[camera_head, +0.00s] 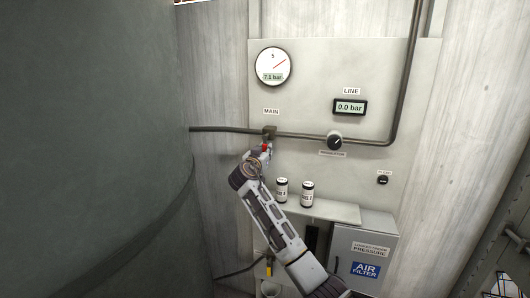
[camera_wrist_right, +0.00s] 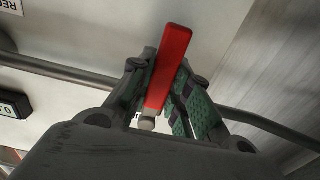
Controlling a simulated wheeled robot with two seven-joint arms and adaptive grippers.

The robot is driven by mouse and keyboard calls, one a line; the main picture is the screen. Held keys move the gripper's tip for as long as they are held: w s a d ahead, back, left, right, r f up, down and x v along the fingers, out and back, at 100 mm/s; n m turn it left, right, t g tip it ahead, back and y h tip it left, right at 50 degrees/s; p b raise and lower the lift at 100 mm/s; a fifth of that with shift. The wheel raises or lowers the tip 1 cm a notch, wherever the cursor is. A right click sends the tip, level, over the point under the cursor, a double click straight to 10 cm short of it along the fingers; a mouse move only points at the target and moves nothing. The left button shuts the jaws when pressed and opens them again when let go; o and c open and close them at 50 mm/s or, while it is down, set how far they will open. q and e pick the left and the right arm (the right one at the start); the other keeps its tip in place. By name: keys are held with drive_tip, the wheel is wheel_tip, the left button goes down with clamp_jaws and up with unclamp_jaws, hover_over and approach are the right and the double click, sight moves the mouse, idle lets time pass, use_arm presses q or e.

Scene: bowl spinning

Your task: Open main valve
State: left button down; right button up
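The main valve (camera_head: 269,131) sits on the dark pipe under the MAIN label in the head view. Its red handle (camera_head: 265,147) points down toward my right gripper (camera_head: 259,154). In the wrist view the red handle (camera_wrist_right: 170,65) lies between the green-padded fingers of the right gripper (camera_wrist_right: 167,75). The pads sit close against both sides of it, so the gripper looks shut on the handle. The MAIN gauge (camera_head: 273,66) reads about 7.3 bar, and the LINE display (camera_head: 350,107) reads 0.0 bar. My left gripper is not in view.
A round dark knob (camera_head: 335,141) sits on the pipe to the right. Two white cans (camera_head: 307,194) stand on a shelf (camera_head: 335,212) below. A grey air filter cabinet (camera_head: 364,247) is at lower right. A large dark curved tank (camera_head: 90,150) fills the left side.

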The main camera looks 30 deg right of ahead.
clamp_jaws()
